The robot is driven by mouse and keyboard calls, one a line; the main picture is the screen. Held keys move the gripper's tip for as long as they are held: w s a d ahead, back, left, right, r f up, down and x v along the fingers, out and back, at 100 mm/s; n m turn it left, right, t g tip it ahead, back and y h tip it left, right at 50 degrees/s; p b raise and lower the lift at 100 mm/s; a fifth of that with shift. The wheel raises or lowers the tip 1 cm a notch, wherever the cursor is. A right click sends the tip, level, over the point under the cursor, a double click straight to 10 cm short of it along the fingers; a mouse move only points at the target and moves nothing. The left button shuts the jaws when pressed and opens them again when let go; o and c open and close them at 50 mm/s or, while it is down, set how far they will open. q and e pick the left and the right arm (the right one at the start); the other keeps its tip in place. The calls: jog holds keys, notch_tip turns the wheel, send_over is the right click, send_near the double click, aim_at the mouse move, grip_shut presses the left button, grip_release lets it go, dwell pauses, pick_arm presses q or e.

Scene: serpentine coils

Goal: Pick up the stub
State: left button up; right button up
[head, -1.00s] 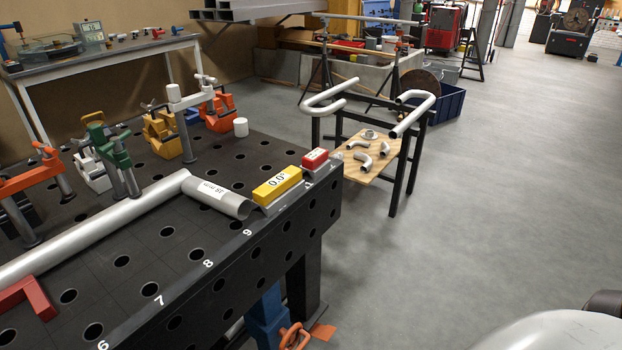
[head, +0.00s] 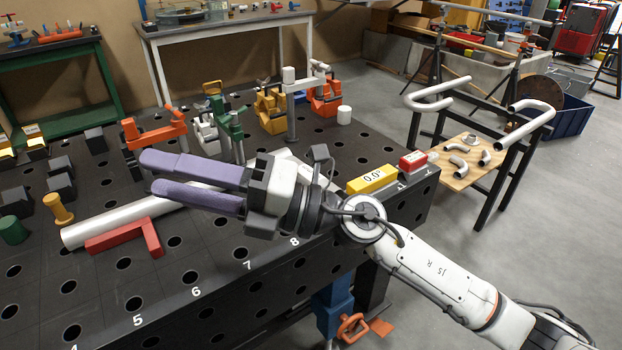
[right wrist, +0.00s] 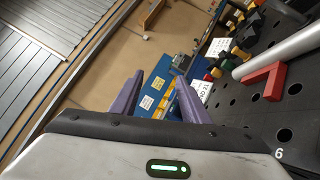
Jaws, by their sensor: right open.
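A short grey pipe piece with a white label, apparently the stub, showed earlier at the long pipe's right end; now my right arm hides most or all of it in the head view. The long silver pipe (head: 100,226) lies on the black perforated table, and also shows in the right wrist view (right wrist: 290,48). My right gripper (head: 153,174) has purple fingers, open and empty, pointing left above the long pipe. Its fingers (right wrist: 157,77) also show empty in the right wrist view. My left gripper is out of view.
A red angle piece (head: 126,238) lies against the long pipe. Orange (head: 155,132), green (head: 230,130) and yellow (head: 270,110) clamps stand behind. A yellow level box (head: 372,179) and a red box (head: 413,161) sit near the right edge. The table's front is mostly clear.

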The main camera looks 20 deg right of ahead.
notch_tip(320, 180, down, 4)
jog(key=a+f+n+g+h, duration=0.1)
jog(key=n+g+h, duration=0.2)
jog(key=n, duration=0.2)
jog(key=t+h, duration=0.1)
jog(key=h, duration=1.5)
send_near(328, 186)
jog(key=a, duration=0.1)
jog(key=x, duration=0.3)
jog(key=p+x, duration=0.1)
jog(key=shift+w+d+f, duration=0.1)
jog(key=shift+d+f, duration=0.15)
jog(key=shift+d, duration=0.15)
jog(key=shift+d+p+x, duration=0.2)
jog(key=shift+p+x, duration=0.3)
jog(key=shift+x, duration=2.5)
jog(key=shift+r, duration=0.1)
jog(key=c, duration=0.9)
